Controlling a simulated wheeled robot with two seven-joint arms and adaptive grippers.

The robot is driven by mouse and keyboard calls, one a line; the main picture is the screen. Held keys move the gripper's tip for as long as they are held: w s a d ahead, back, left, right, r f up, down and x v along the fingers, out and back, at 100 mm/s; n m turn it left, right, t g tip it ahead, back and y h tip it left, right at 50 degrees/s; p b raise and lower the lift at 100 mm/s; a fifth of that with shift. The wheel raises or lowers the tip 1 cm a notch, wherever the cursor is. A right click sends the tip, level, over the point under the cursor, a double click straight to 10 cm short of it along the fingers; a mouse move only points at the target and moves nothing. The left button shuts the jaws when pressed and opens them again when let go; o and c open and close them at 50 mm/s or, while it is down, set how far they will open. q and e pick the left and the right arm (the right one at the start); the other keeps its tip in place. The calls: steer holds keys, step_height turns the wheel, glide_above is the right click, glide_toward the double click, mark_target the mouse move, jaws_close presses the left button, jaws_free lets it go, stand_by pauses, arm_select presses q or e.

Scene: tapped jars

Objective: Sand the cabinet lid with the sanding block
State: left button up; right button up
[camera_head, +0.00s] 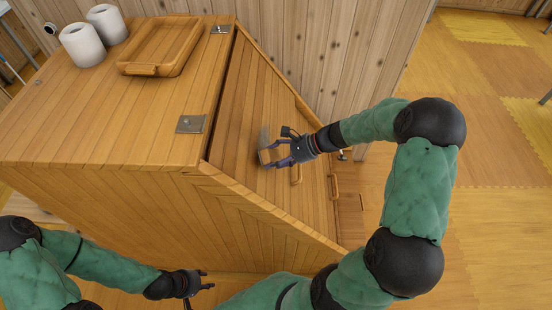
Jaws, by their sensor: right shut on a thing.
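The cabinet lid (243,110) is the sloping plank panel on the right side of the wooden cabinet, below two metal hinges. The sanding block (264,141) is a small tan and grey piece against the lid's middle. My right gripper (271,153) is shut on the block and reaches in from the right over the lid. The fingers partly cover the block, and I cannot tell whether it presses on the surface. My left gripper (207,284) is low in front of the cabinet, with its fingers apart and empty.
The cabinet's flat top (110,120) holds a wooden tray (163,68) and two white rolls, the nearer roll (82,45) at the back left. Metal hinges (190,124) join top and lid. Wooden handles (335,186) stick out low on the lid. A plank wall (330,50) stands behind.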

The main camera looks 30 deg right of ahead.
mark_target(266, 130)
steer(key=shift+b+x, duration=0.35)
steer(key=shift+x, duration=0.55)
stand_by(1.1)
steer(key=shift+d, duration=0.1)
steer(key=shift+w+d, duration=0.45)
steer(key=shift+w, duration=0.25)
steer(key=shift+w+d, duration=0.4)
steer(key=shift+w, duration=0.25)
steer(key=shift+w+d, duration=0.45)
steer(key=shift+w, duration=0.25)
steer(key=shift+w, duration=0.1)
steer(key=shift+w+d, duration=0.4)
steer(key=shift+w, duration=0.25)
steer(key=shift+w+d, duration=0.4)
steer(key=shift+w, duration=0.3)
steer(key=shift+w+d, duration=0.45)
steer(key=shift+w, duration=0.2)
steer(key=shift+w, duration=0.1)
steer(key=shift+w+d+p, duration=0.1)
steer(key=shift+w+d, duration=0.3)
steer(key=shift+w, duration=0.25)
steer(key=shift+w+d+p, duration=0.1)
steer(key=shift+w+d, duration=0.3)
steer(key=shift+w, duration=0.3)
steer(key=shift+w+d+p, duration=0.1)
steer(key=shift+w+d, duration=0.35)
steer(key=shift+w, duration=0.2)
steer(key=shift+w, duration=0.1)
